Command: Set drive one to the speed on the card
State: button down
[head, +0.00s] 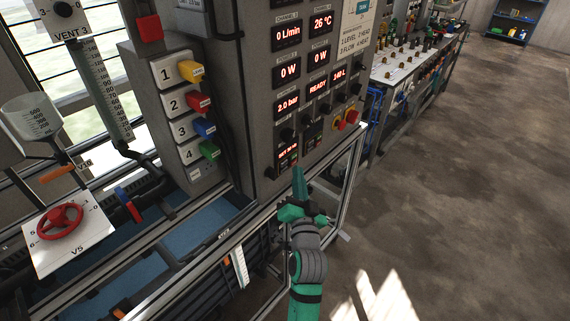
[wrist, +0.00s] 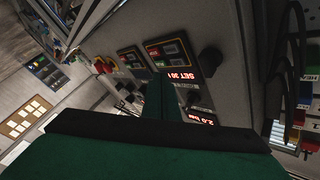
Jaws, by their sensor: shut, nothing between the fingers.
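Two small drive panels sit low on the grey cabinet in the head view: a left one (head: 287,156) with a lit red display and a right one (head: 312,134). In the wrist view the nearer panel (wrist: 172,54) has a red display that seems to read SET 30 and a further digit; the other panel (wrist: 130,62) is beside it. Which is drive one I cannot read. A white card (head: 356,32) with printed lines is on the cabinet front; its small text is only partly legible. My gripper (head: 299,176) is shut and empty, in front of the cabinet just below the panels.
A metal rail (head: 325,160) runs beside my gripper. Black knobs, including one in the wrist view (wrist: 210,61), project from the cabinet. A red and yellow switch (head: 351,117) is to the right. Numbered coloured plugs (head: 197,101) are left. The floor on the right is clear.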

aim_at(288, 157)
jog(key=shift+w+a, duration=0.4)
jog(key=shift+a, duration=0.2)
jog(key=shift+a, duration=0.1)
dwell(1.6)
jog(key=shift+w+a, duration=0.25)
jog(key=shift+w+a, duration=0.2)
jog(key=shift+a, duration=0.15)
dwell(1.9)
dwell(0.4)
jog(key=shift+s+d, duration=0.45)
jog(key=shift+d, duration=0.25)
jog(key=shift+s+d, duration=0.75)
jog(key=shift+d, duration=0.25)
jog(key=shift+s+d, duration=0.75)
jog(key=shift+d, duration=0.25)
